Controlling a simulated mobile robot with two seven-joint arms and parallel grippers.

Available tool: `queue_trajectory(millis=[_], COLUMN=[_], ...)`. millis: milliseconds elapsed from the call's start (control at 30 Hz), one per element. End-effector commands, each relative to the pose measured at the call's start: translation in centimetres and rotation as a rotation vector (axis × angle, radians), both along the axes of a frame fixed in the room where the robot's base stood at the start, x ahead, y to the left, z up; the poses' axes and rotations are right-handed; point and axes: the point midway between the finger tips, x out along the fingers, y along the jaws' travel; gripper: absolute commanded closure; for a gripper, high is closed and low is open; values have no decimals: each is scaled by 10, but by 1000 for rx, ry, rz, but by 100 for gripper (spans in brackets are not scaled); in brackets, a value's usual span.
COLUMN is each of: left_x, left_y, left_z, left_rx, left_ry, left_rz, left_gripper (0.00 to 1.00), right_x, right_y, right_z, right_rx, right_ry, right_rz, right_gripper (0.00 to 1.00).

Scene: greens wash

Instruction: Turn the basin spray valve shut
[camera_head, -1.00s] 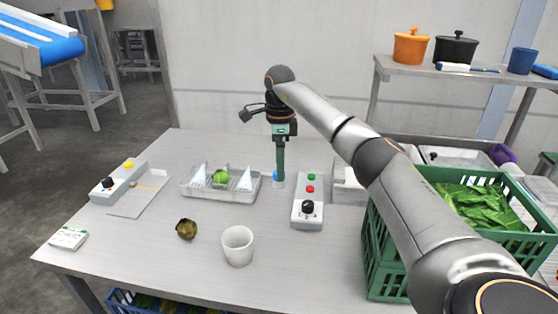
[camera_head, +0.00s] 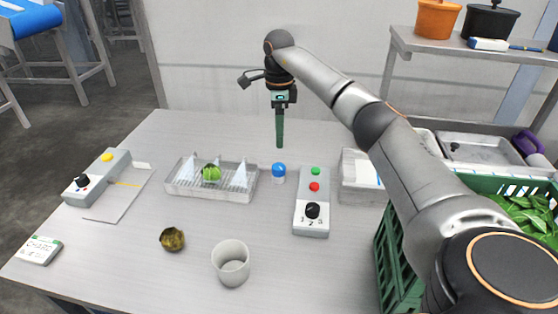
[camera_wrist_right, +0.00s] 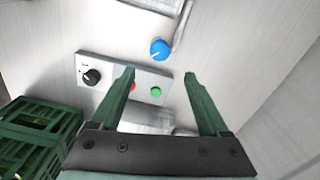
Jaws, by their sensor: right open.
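The blue round knob (camera_head: 278,169), which looks like the spray valve, stands on a small pale base on the table, just right of the clear tray. In the right wrist view the blue knob (camera_wrist_right: 159,49) has a pale mark on it, and a thin pipe runs beside it. I cannot tell from the mark whether the valve is shut. My right gripper (camera_head: 279,142) points down above and behind the knob in the head view, apart from it. In the wrist view its fingers (camera_wrist_right: 159,75) are spread with nothing between them. My left gripper does not show.
A clear tray (camera_head: 180,188) holds white dividers and a green sprout-like ball (camera_head: 211,173). A control box (camera_head: 311,222) with red and green buttons and a black dial stands right of the knob. A white cup (camera_head: 231,272) and a green crate (camera_head: 392,262) are nearer.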

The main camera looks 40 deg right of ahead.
Motion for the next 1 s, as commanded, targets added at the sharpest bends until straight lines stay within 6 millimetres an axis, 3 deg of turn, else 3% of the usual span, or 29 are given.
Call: queue_trajectory(millis=[300,500,700,1000], left_x=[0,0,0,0], left_y=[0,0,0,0], left_z=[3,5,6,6], left_rx=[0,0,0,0], left_ry=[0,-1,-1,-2], left_rz=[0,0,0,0], left_gripper=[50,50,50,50], right_x=[-2,-1,0,0], right_y=[0,1,0,0], right_z=[-65,-96,-111,-113], right_rx=[1,2,1,0], right_ry=[6,2,1,1], right_rz=[0,0,0,0], right_gripper=[21,21,21,22])
